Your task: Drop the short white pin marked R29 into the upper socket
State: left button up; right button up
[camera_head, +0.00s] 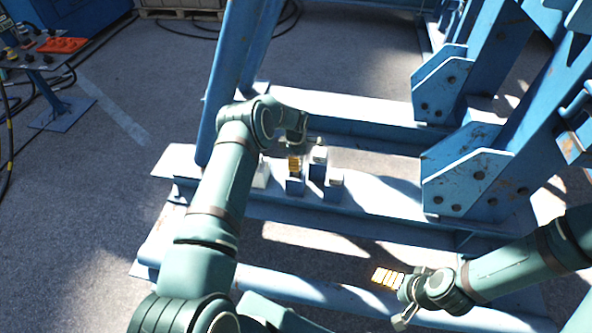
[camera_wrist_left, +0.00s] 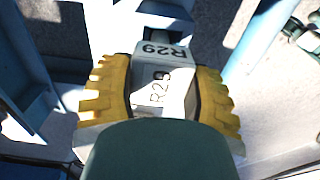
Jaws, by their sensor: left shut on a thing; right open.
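My left gripper (camera_head: 294,164) is over the blue beam, among small blocks. In the left wrist view its yellow fingers (camera_wrist_left: 160,95) are shut on the sides of a white pin marked R29 (camera_wrist_left: 160,84). A grey face with a second R29 mark (camera_wrist_left: 163,49) adjoins it; I cannot tell whether it is part of the pin. In the head view the pin is not clear; a blue block (camera_head: 295,186) is just below the fingers. My right gripper (camera_head: 387,279) is open and empty at the lower right. I cannot make out the upper socket in either view.
White-topped blue blocks (camera_head: 318,168) (camera_head: 333,185) stand close right of the left gripper, and a white block (camera_head: 260,176) close left. Blue steel uprights (camera_head: 458,92) rise at the right and a slanted post (camera_head: 227,75) at the left.

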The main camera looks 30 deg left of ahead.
pick_arm(q)
jog(key=shift+f+b, duration=0.55)
jog(key=shift+f, duration=1.4)
jog(key=shift+f, duration=0.15)
jog(key=o, duration=1.3)
jog(key=shift+f, duration=0.1)
jog(key=shift+c, duration=0.2)
